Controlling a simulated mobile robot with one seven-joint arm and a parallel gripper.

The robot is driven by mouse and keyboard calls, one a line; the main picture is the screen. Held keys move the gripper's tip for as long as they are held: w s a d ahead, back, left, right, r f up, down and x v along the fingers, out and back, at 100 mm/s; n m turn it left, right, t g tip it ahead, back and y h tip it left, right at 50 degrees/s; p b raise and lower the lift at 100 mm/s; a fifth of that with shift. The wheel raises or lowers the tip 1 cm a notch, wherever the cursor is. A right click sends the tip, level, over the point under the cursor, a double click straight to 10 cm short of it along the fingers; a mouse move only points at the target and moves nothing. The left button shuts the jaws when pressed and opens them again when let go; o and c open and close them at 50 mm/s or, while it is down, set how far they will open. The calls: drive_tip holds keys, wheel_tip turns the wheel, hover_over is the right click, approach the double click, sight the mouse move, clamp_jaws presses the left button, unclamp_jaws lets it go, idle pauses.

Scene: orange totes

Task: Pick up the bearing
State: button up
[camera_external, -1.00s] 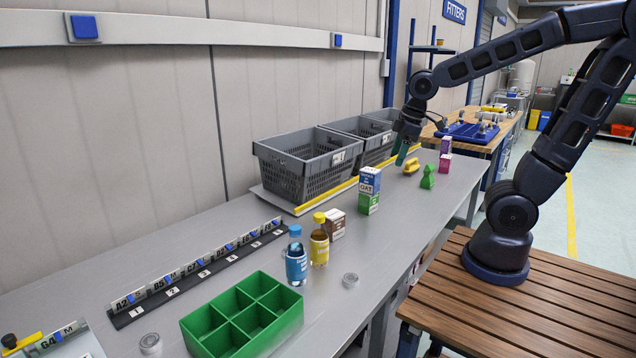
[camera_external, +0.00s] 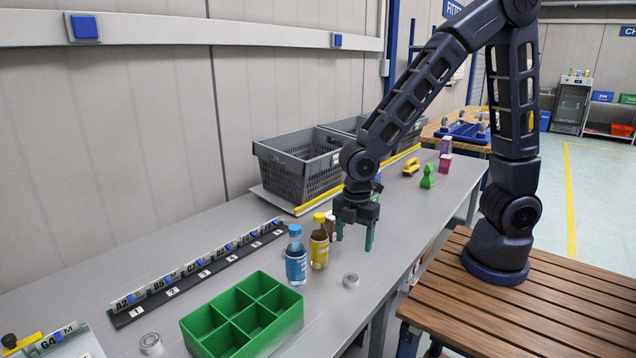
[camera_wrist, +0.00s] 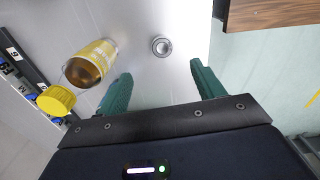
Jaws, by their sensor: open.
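A small grey ring-shaped bearing (camera_external: 350,281) lies flat on the metal table, right of the yellow-capped bottle. It also shows in the wrist view (camera_wrist: 162,46), beyond the fingertips and between their lines. A second similar ring (camera_external: 151,343) lies left of the green bin. My gripper (camera_external: 355,243) is open and empty, pointing down above the table, a little behind the nearer bearing in the external view. In the wrist view its green fingers (camera_wrist: 161,70) are spread apart, with nothing between them.
A yellow bottle (camera_external: 319,248) and blue bottle (camera_external: 296,262) stand left of my gripper. A green divided bin (camera_external: 290,322) sits in front. Grey crates (camera_external: 285,172) line the back. The table around the nearer bearing is clear, close to the right edge.

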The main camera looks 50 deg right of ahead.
sight(351, 277)
drive_tip(key=shift+s+a+f, duration=0.1)
drive_tip(key=shift+a+f, duration=0.1)
drive_tip(key=shift+f, duration=2.7)
drive_tip(key=shift+s+a+f, duration=0.1)
drive_tip(key=shift+a+f, duration=0.05)
drive_tip(key=shift+f, duration=2.7)
drive_tip(key=c, duration=1.1)
drive_tip(key=shift+r, duration=0.1)
